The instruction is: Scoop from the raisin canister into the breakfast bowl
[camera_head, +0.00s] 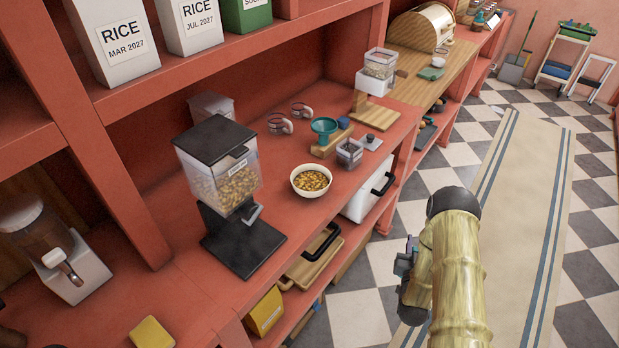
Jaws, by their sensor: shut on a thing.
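The breakfast bowl (311,181) is white and round, filled with golden-brown cereal, on the red counter. Right of and behind it stands a small clear square canister (349,153), open on top, with dark contents; it may be the raisin canister, but I can read no label. A grey lid with a dark knob (370,141) lies beside it. My gripper (408,268) shows only partly, beside my arm at lower right, over the floor and well apart from bowl and canister. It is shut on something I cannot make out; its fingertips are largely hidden.
A cereal dispenser (221,180) on a black base stands left of the bowl. A teal funnel (324,126) and glass mugs (280,124) stand behind. A wooden board (373,117) lies farther back. Shelf uprights and an upper shelf bound the counter. The aisle with a runner (530,190) is clear.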

